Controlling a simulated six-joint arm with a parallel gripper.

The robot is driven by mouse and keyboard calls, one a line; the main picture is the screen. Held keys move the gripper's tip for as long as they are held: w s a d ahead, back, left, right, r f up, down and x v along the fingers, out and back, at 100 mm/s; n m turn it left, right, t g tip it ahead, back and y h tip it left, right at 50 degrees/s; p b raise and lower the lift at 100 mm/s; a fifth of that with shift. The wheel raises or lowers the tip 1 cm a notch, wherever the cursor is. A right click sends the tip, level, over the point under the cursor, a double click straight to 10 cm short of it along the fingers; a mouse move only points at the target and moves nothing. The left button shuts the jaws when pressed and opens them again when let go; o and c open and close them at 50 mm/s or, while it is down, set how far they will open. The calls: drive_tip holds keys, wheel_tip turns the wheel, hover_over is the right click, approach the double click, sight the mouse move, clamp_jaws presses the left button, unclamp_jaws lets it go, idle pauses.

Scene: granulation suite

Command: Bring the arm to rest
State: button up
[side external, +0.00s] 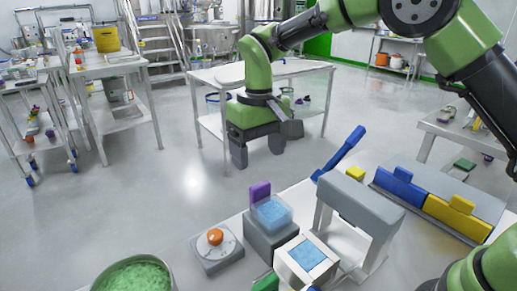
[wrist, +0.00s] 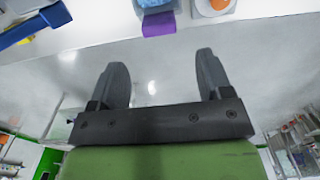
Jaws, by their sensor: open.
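My gripper (side external: 258,158) is at the end of my green and black arm in the side external view. It hangs over the floor beyond the far edge of the work table, with its fingers pointing down. In the wrist view my gripper (wrist: 157,82) shows two dark fingers spread wide apart. Nothing is between them, only grey floor behind. It is open and empty and touches nothing that I can see.
The work table (side external: 185,268) holds a grey arch (side external: 361,199), a blue-topped block (side external: 271,215), a purple block (side external: 260,191), an orange knob (side external: 215,236) and a blue-handled tool (side external: 341,152). A bowl of green granules (side external: 135,277) stands front left. A white table (side external: 205,78) stands behind my gripper.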

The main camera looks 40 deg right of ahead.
drive_tip(key=s+d+r+m+t+y, duration=0.1)
drive_tip(key=s+d+r+t, duration=0.2)
drive_tip(key=r, duration=0.5)
drive_tip(key=s+d+r+m+t, duration=0.1)
drive_tip(key=s+d+r+t, duration=0.1)
drive_tip(key=s, duration=0.8)
drive_tip(key=s+d+r+m+t+y, duration=0.1)
drive_tip(key=s+d+r+m+t, duration=0.1)
drive_tip(key=s, duration=0.8)
drive_tip(key=shift+d+r, duration=0.25)
drive_tip(key=shift+d, duration=0.4)
